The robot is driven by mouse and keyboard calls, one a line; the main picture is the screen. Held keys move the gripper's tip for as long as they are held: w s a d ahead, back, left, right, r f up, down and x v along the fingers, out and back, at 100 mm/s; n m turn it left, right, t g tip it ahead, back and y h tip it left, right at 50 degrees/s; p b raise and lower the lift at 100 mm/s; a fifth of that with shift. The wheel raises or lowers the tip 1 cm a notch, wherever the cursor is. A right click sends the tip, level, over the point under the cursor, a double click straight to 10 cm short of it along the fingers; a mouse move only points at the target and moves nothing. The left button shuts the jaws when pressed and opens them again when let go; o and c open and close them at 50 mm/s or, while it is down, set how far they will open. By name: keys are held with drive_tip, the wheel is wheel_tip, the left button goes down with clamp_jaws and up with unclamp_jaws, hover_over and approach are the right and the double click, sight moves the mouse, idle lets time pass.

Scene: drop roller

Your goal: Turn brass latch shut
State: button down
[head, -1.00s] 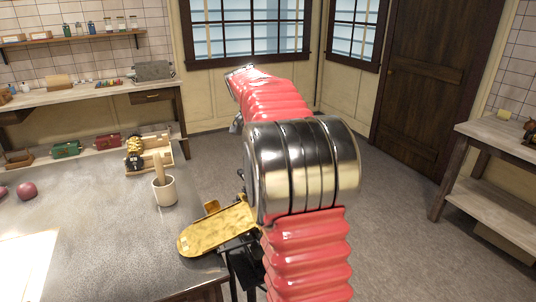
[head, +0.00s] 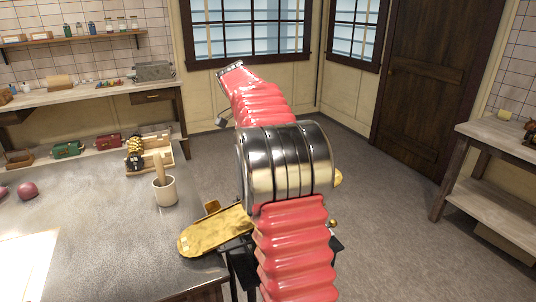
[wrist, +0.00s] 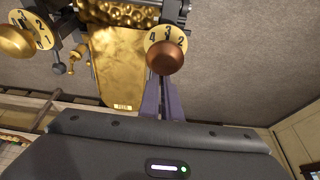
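In the wrist view, my gripper (wrist: 165,95) shows as two purple fingers close together, pointing at the machine. Their tips end at or just behind a round copper-coloured knob (wrist: 165,57) in front of a numbered dial; I cannot tell whether they touch it. A small brass lever piece (wrist: 75,58), possibly the latch, stands left of the fingers, apart from them. A larger brass knob (wrist: 15,42) with its own dial is at the far left. A brass feed plate (wrist: 118,75) lies behind; the head view also shows it (head: 213,232). There my arm hides most of the machine and my gripper.
A side bench (head: 490,145) stands at the right. The floor between is clear.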

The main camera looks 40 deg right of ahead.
drive_tip(key=c, duration=2.4)
unclamp_jaws()
drive_tip(key=shift+w+a, duration=0.2)
drive_tip(key=shift+c, duration=0.2)
drive_tip(key=shift+o, duration=0.8)
drive_tip(key=shift+s+d, duration=0.1)
drive_tip(key=v, duration=1.3)
drive_tip(key=shift+r, duration=0.35)
